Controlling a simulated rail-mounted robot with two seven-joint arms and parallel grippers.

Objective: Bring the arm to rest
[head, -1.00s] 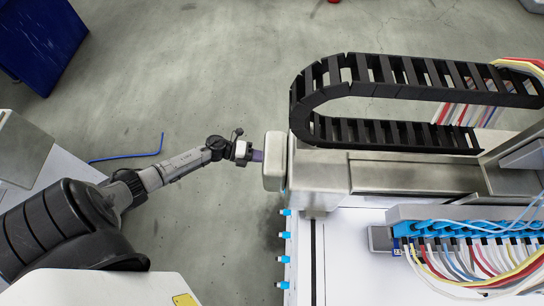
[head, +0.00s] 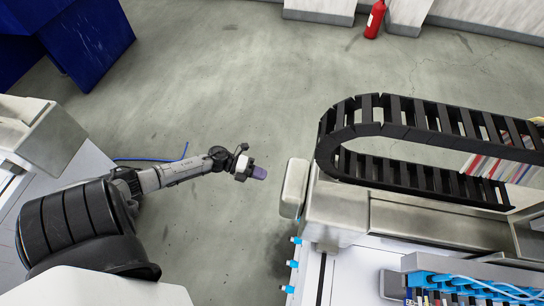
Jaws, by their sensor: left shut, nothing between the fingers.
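My left arm comes in from the left and reaches over the open floor. My left gripper (head: 258,172) is at its end, with purple-grey fingers that are shut with nothing between them. The gripper is apart from the rounded pale end block (head: 294,188) of the gantry, with a strip of floor showing between them. My right gripper does not show.
The gantry beam (head: 430,215) lies at the right, with a black cable chain (head: 430,118) above it. Blue fittings (head: 294,264) stick out from its edge. A blue bin (head: 85,45) stands at the top left, a red extinguisher (head: 375,20) at the top. The middle floor is clear.

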